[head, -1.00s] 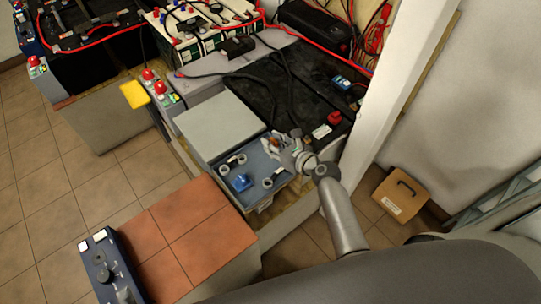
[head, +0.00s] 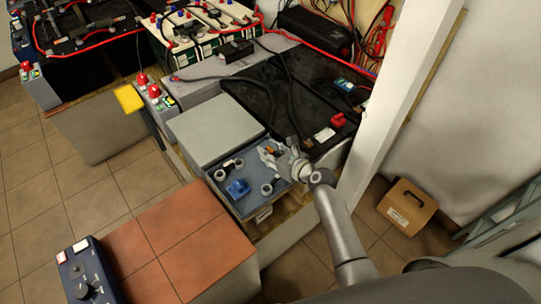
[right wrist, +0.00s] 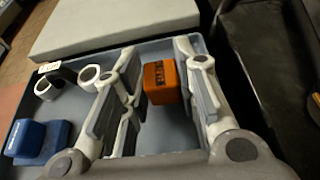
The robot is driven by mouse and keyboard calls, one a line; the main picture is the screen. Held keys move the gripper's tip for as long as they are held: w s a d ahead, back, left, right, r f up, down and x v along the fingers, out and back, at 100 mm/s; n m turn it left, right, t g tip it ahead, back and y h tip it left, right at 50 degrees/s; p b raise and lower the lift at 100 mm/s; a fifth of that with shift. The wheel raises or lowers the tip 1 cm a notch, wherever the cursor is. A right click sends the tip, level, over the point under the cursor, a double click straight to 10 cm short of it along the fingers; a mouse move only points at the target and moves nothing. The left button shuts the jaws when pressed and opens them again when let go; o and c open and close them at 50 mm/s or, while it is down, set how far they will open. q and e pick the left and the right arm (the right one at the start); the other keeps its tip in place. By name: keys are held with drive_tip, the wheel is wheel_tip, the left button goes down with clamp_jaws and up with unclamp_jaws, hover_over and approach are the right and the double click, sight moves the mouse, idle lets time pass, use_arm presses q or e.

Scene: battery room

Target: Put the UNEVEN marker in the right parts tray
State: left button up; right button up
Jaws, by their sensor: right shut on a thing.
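The marker, an orange block (right wrist: 163,85) with dark lettering I cannot read, is between the fingers of my right gripper (right wrist: 160,98) in the right wrist view. The gripper is shut on it. In the head view my right gripper (head: 270,153) is over the far right part of a blue-grey parts tray (head: 252,207). The tray also shows in the right wrist view (right wrist: 208,46). I cannot tell whether the block touches the tray floor. My left gripper is out of view.
The tray holds a blue block (head: 238,188) and several pale ring-shaped parts (head: 267,189). A grey flat-topped box (head: 212,130) stands just behind it. A black battery (head: 290,95) with cables lies beyond. A white post (head: 395,110) rises at the right.

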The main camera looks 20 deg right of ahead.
drive_tip(key=shift+r, duration=0.1)
drive_tip(key=o, duration=0.8)
drive_tip(key=shift+o, duration=0.2)
drive_tip(key=p+v, duration=0.1)
drive_tip(key=v, duration=1.1)
